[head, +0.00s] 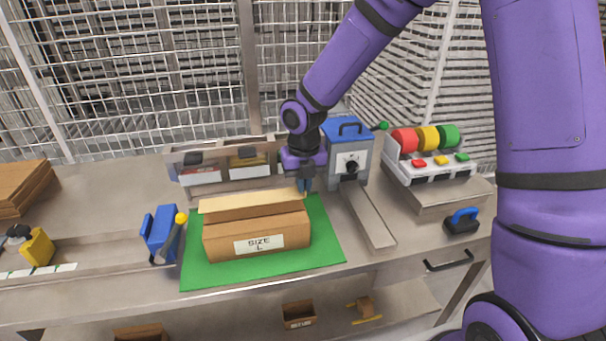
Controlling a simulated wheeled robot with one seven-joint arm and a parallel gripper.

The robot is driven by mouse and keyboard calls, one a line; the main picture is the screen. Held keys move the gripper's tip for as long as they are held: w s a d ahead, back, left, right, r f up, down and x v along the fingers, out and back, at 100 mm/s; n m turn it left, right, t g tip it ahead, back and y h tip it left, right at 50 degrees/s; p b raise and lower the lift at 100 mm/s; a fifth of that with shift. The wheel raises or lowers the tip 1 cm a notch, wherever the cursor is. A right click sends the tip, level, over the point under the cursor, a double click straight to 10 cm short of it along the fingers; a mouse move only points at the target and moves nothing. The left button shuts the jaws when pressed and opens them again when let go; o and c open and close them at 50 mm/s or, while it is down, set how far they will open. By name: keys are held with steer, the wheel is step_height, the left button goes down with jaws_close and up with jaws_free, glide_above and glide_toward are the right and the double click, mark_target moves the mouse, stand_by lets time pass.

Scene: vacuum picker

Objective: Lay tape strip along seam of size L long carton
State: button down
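The long brown carton (222,243) stands on a green mat (325,250), with a white "SIZE L" label on its front face. A paler cardboard flap or panel shows along its top rear; I cannot make out the seam clearly. My gripper (305,187) points down at the far right end of the carton's top. Its fingertips are small and dark blue, and I cannot tell whether they hold anything or touch the carton. No separate tape strip is clearly visible.
A blue-and-grey machine (348,150) with a grey chute (370,218) stands right of the carton. A rack with red, yellow and green rolls (428,139) is further right. Trays (240,172) line the back.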

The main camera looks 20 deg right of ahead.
steer(key=shift+f, duration=3)
stand_by(0.5)
steer(key=c, duration=1.2)
jaws_free()
steer(key=shift+c, duration=0.2)
steer(key=o, duration=0.7)
steer(key=shift+r, duration=4.05)
